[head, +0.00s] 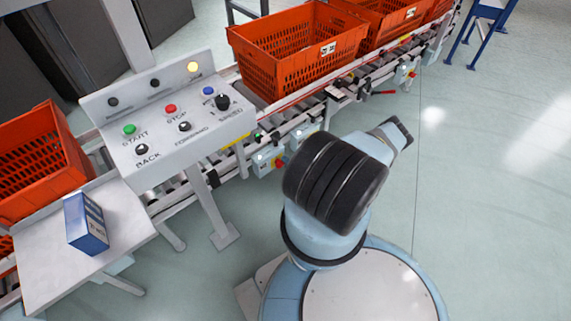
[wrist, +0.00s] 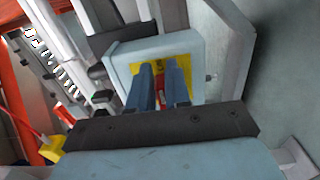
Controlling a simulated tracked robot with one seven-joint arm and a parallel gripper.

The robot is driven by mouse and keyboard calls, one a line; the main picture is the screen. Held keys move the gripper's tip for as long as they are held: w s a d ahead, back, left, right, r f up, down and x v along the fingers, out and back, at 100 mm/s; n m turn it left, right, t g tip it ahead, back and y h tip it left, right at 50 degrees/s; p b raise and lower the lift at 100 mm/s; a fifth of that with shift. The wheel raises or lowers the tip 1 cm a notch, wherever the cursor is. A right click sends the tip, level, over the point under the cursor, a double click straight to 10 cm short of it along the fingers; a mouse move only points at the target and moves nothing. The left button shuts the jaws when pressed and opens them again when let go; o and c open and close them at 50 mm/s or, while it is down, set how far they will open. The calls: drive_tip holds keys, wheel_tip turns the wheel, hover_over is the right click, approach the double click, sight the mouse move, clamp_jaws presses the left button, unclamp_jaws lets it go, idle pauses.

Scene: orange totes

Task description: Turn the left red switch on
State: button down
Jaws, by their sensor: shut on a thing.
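In the wrist view a red switch (wrist: 160,79) sits on a yellow plate (wrist: 174,70) on the face of a light blue box (wrist: 125,56). My gripper (wrist: 160,82) has its two blue fingers on either side of the switch, shut on it. The fingers hide part of the switch, so I cannot tell its exact angle. In the head view a light blue box (head: 266,161) with a red and yellow switch shows below the conveyor, left of my arm. My gripper is not visible in the head view.
A control panel (head: 180,150) with several buttons stands beside the conveyor (head: 330,98). Orange totes (head: 285,75) sit on the conveyor. A blue carton (head: 86,224) stands on a white table (head: 45,262) at left.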

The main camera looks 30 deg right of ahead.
drive_tip(key=c, duration=1.3)
unclamp_jaws()
drive_tip(key=shift+s+a+f, duration=0.2)
drive_tip(key=shift+a+f, duration=0.05)
drive_tip(key=shift+a, duration=0.4)
drive_tip(key=shift+o, duration=0.7)
drive_tip(key=shift+d, duration=0.25)
drive_tip(key=shift+w+d+r, duration=0.1)
drive_tip(key=shift+d, duration=0.05)
drive_tip(key=s+d, duration=0.1)
drive_tip(key=s, duration=1.2)
drive_tip(key=shift+s+d, duration=0.3)
drive_tip(key=shift+d, duration=0.1)
